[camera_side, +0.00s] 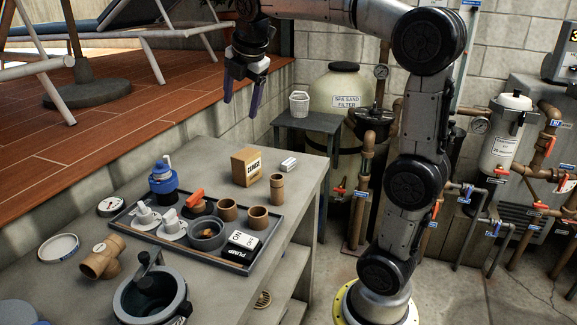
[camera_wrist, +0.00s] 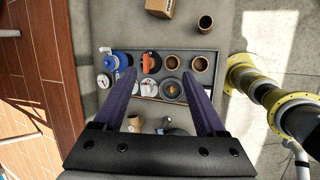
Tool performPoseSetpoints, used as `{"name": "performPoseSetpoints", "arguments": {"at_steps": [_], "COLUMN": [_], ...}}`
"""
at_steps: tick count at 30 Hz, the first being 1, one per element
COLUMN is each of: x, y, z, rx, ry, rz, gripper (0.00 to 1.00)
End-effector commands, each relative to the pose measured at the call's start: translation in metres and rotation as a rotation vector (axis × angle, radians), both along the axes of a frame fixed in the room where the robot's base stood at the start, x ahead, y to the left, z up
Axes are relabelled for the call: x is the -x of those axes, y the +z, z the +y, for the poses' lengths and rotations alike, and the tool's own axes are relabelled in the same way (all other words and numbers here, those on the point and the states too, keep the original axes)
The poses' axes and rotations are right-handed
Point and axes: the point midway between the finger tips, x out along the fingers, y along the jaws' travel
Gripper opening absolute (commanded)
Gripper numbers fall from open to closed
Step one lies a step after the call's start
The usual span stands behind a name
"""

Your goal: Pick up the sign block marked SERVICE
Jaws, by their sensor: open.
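I cannot read the word SERVICE on any block. A small black-and-white sign block (camera_side: 243,243) lies at the right front corner of the tray (camera_side: 262,252) in the side view; its black side seems to read PUMP. A small white block (camera_side: 288,164) with dark marks too small to read lies on the bench behind the tray. My gripper (camera_side: 241,100) is open and empty, high above the back of the bench, apart from both blocks. In the wrist view its two fingers (camera_wrist: 158,74) extend over the tray, and I cannot make out either block clearly.
The tray holds a blue-topped fitting (camera_side: 163,178), white valve pieces, a red-handled valve (camera_side: 195,200) and brown pipe cups. A cardboard box (camera_side: 246,167) and upright brown pipe (camera_side: 277,189) stand behind it. A grey pump pot (camera_side: 152,296) and brown tee (camera_side: 101,257) are in front.

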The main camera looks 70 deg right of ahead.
Motion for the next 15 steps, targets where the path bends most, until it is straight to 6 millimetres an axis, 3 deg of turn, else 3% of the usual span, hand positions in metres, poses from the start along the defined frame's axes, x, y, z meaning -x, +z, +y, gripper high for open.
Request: {"name": "performPoseSetpoints", "arguments": {"at_steps": [3,7,12,15], "x": [-0.031,-0.052,-0.057,-0.050], "y": [-0.015,-0.042,-0.095,-0.129], "z": [-0.058,-0.122,-0.204,-0.240], "rx": [0.053,0.081,0.056,0.026], "ry": [0.043,0.064,0.000,-0.053], "rz": [0.098,0.196,0.291,0.328], "gripper": [0.73,0.73,0.73,0.73]}}
